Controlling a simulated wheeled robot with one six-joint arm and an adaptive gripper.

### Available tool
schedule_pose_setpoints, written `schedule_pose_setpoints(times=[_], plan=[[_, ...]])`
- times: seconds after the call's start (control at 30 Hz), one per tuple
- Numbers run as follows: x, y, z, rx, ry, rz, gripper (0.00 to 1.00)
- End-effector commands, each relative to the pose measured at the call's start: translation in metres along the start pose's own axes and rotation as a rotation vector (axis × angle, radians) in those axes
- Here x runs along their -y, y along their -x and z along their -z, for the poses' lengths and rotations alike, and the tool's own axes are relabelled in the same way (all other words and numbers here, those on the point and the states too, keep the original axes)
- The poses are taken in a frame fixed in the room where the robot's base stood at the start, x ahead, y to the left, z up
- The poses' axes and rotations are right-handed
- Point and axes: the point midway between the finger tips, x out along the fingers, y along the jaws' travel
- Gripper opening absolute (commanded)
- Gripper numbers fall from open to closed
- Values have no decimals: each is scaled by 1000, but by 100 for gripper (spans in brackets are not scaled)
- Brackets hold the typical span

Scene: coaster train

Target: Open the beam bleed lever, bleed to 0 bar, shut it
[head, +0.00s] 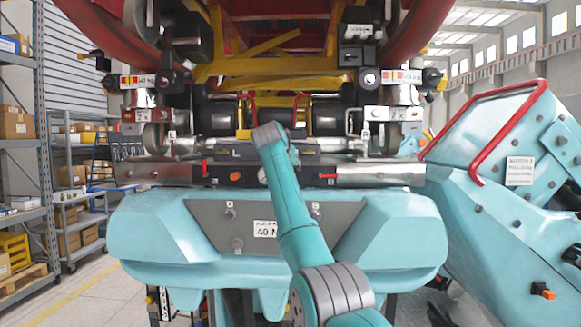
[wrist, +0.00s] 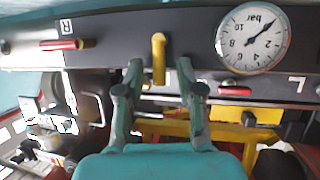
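A short yellow lever (wrist: 159,55) hangs from the dark beam panel (wrist: 195,40) in the wrist view, which shows the panel upside down. No label naming the bleed lever is readable. My gripper (wrist: 160,72) is open, its two teal fingers on either side of the lever's lower end, with gaps on both sides. A round white pressure gauge (wrist: 252,38) marked bar sits right of the lever; its needle points up and right, and the exact reading is unclear. My gripper's fingers are hidden there behind my arm.
Red handles (wrist: 62,44) and (wrist: 235,90) flank the yellow lever. The teal beam housing (head: 150,225) carries a 40 N plate (head: 265,229). A teal machine (head: 500,190) with a red rail stands right. Shelves (head: 45,150) stand left.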

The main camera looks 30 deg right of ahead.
Motion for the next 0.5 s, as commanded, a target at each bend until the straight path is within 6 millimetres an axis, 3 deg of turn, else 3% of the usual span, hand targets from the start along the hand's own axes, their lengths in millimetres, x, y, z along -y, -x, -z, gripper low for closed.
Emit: schedule_pose_setpoints(times=[0.33,0.5], plan=[[0,3,0,0,-1,0,39],[1,18,0,-1,-2,0,39]])
